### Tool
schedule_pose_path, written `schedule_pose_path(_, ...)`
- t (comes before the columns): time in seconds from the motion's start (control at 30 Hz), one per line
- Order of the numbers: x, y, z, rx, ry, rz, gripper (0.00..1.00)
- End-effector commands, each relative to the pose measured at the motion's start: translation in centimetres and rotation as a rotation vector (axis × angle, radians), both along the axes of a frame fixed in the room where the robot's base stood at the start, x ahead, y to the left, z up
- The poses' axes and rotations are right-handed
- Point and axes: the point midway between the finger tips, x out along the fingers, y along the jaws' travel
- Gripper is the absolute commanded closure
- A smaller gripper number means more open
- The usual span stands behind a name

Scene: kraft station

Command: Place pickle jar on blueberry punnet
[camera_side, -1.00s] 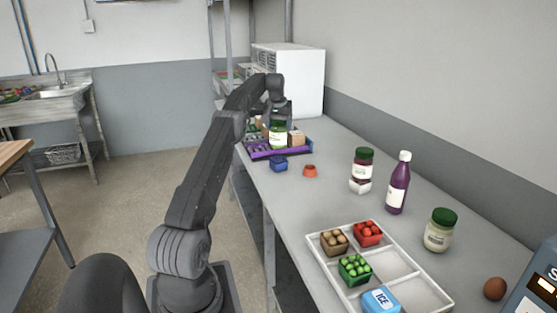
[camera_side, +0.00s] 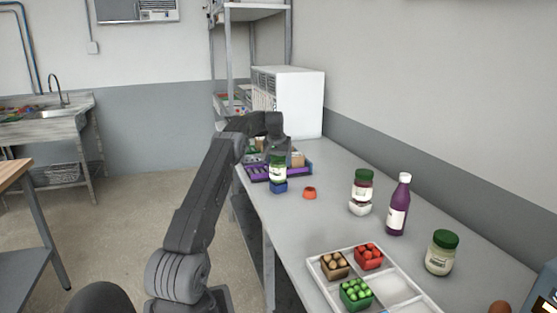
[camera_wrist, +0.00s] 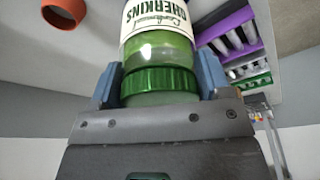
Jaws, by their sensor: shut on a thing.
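The pickle jar (camera_side: 278,172) has a green lid and a white label. It is upright, directly above the blueberry punnet (camera_side: 279,187), a small blue box on the counter. The jar's bottom meets the punnet's top edge in the side view; whether it rests there I cannot tell. My gripper (camera_side: 277,152) is above the jar, shut on its lid end. In the wrist view, my gripper (camera_wrist: 160,85) has a finger on each side of the green lid, and the jar's label (camera_wrist: 155,15) reads "Gherkins". The berries and the punnet are hidden there by the jar.
A red ring-like cup (camera_side: 309,193) stands just right of the punnet. A purple tray (camera_side: 303,174) with items lies behind. A white compartment tray (camera_side: 400,287) holds small punnets in front.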

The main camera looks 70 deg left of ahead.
Motion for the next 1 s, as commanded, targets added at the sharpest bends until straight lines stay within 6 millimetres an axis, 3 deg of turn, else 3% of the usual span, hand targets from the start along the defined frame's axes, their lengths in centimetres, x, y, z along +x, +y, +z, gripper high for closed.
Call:
schedule_pose_path(0.3, 0.0, 0.0, -0.1, -0.001, 0.001, 0.0, 0.04)
schedule_pose_path(0.6, 0.0, 0.0, 0.3, 0.001, -0.001, 0.0, 0.04)
schedule_pose_path(0.77, -0.3, -0.4, 2.5, 0.002, -0.002, 0.0, 0.04)
schedule_pose_path(1.0, -1.1, -1.6, 7.5, 0.003, -0.002, 0.0, 0.04)
